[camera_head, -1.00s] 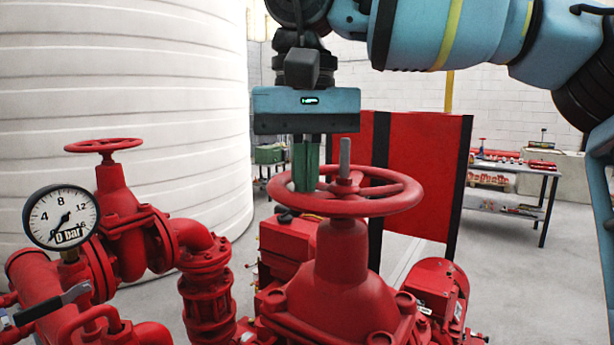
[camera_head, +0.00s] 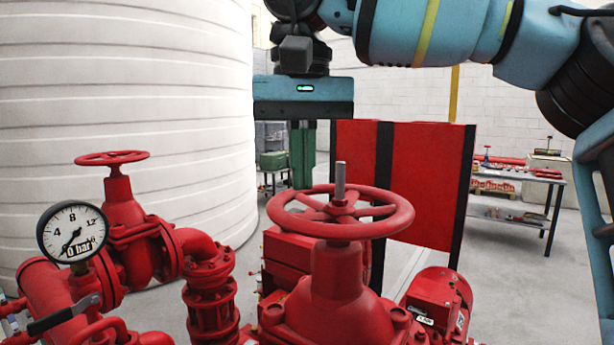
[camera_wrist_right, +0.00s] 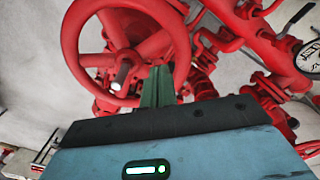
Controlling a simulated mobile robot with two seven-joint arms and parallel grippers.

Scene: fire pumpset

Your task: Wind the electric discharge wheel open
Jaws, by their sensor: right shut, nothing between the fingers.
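The large red handwheel (camera_head: 393,222) sits level on a red valve body (camera_head: 338,270), with a bare grey threaded stem (camera_head: 340,180) standing up through its hub. It also shows in the right wrist view (camera_wrist_right: 70,38), where the stem end is visible inside the rim. My right gripper (camera_head: 302,183) points down at the wheel's far left side, its green fingers together and holding nothing. The fingertips are at about the height of the far rim; whether they touch it I cannot tell. The fingers also show in the right wrist view (camera_wrist_right: 157,85). My left gripper is not in view.
A smaller red handwheel (camera_head: 112,158) and a pressure gauge (camera_head: 72,232) reading 0 bar stand at left among red pipes. A large white tank (camera_head: 120,80) is behind them. A red panel (camera_head: 425,180) stands behind the wheel, and a workbench (camera_head: 515,175) is at far right.

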